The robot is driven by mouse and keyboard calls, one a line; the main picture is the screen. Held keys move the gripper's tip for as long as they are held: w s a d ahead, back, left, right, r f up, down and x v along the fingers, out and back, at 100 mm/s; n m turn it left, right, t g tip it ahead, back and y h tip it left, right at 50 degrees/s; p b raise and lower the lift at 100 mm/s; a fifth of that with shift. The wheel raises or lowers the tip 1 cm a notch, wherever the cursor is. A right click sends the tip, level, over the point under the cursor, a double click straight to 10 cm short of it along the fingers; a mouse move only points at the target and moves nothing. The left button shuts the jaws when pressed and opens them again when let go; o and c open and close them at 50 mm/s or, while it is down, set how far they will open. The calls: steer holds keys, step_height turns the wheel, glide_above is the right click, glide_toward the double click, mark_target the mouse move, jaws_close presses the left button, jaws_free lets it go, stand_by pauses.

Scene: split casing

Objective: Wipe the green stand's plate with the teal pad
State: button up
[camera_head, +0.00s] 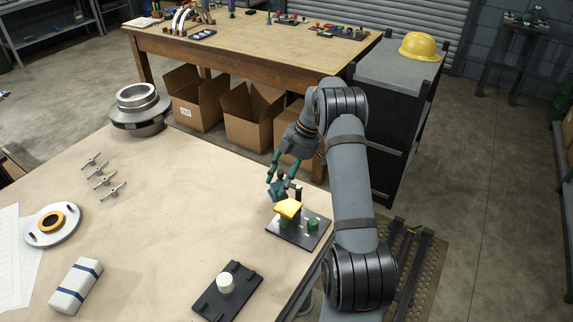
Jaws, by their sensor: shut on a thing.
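The green stand (287,223) stands on a dark base plate near the right edge of the near table. A yellow-orange plate (289,207) lies on top of it and looks tilted. My gripper (282,187) is just above and behind the plate, pointing down, with teal fingers. It is shut on a small dark teal piece, which looks like the teal pad (279,196). The pad is close to the plate's far edge; I cannot tell whether they touch. The fingers partly hide the pad.
A short green block (313,224) and a dark upright post (298,192) stand beside the green stand. A dark plate with a white cylinder (225,283) lies nearer. A white, blue-striped block (76,286), a flanged disc (53,223) and several metal pins lie left. The table's middle is clear.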

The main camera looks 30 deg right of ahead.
steer(key=shift+r+p, duration=0.9)
steer(key=shift+r, duration=0.75)
